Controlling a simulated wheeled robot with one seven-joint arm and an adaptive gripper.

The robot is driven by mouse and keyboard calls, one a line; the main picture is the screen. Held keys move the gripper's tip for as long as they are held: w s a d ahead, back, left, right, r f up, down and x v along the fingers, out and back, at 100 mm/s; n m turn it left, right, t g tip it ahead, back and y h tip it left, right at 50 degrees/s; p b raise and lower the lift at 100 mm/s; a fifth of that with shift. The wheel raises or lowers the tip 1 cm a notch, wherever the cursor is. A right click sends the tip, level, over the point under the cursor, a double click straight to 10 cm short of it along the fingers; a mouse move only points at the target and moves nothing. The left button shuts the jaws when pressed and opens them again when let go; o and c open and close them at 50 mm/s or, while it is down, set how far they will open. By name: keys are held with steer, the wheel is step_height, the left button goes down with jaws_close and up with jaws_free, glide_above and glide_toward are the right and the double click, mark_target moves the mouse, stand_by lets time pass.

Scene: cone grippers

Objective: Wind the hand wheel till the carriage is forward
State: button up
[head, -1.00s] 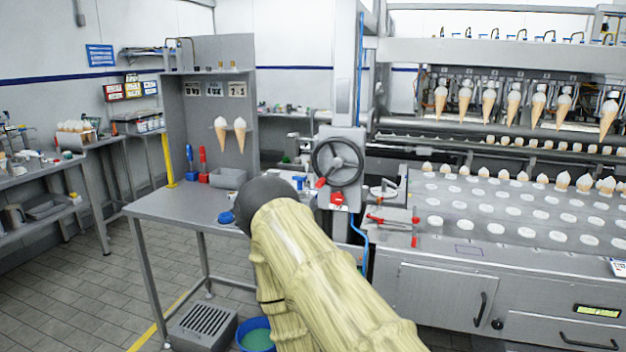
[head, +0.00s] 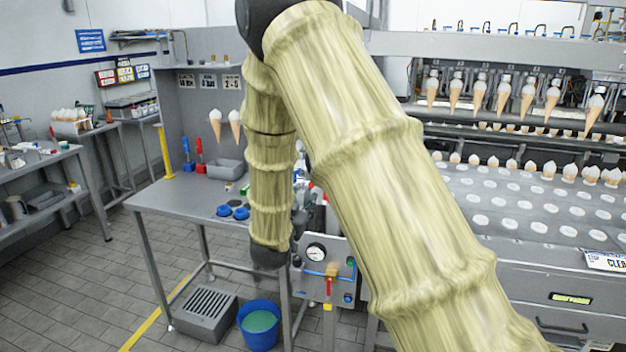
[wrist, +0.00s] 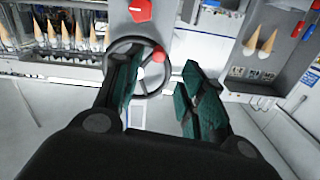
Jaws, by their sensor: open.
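The hand wheel (wrist: 166,80) is a dark ring with spokes in the wrist view, with a red knob (wrist: 158,55) on its rim. My gripper (wrist: 163,65) is open, with dark green finger pads. The left finger overlaps the wheel in the picture, and the right finger stands to the right of it. The red knob shows between the fingers; I cannot tell whether either finger touches it. In the head view my arm hides the wheel and gripper. I cannot make out the carriage in either view.
A red switch (wrist: 140,10) sits beside the wheel. A gauge panel (head: 345,250) and a blue bucket (head: 259,338) are below. The cone machine (head: 550,265) fills the right.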

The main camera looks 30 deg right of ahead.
steer(key=p+x, duration=0.2)
steer(key=x, duration=0.3)
steer(key=p+x, duration=0.2)
steer(key=x, duration=0.4)
steer(key=shift+s+r, duration=0.1)
steer(key=shift+r, duration=0.15)
jaws_close()
